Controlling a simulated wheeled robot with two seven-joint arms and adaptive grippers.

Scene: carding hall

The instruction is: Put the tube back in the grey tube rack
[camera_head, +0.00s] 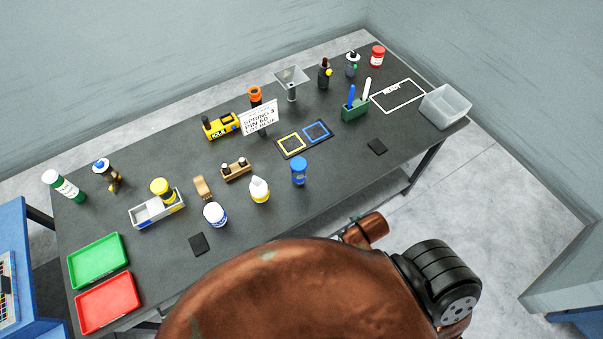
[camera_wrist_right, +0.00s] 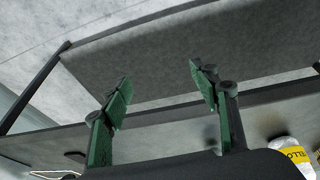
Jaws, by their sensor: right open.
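I cannot make out a rack with tubes for certain. My right gripper (camera_wrist_right: 160,88) shows in the right wrist view, open and empty, with green fingers. Neither gripper shows in the head view.
Green tray (camera_head: 97,260) and red tray (camera_head: 108,303) lie at the table's left end. A wooden holder (camera_head: 236,171), a sign (camera_head: 259,118), a blue bottle (camera_head: 299,171) and a green pen holder (camera_head: 355,109) stand along the table. A clear bin (camera_head: 446,106) is at the right end.

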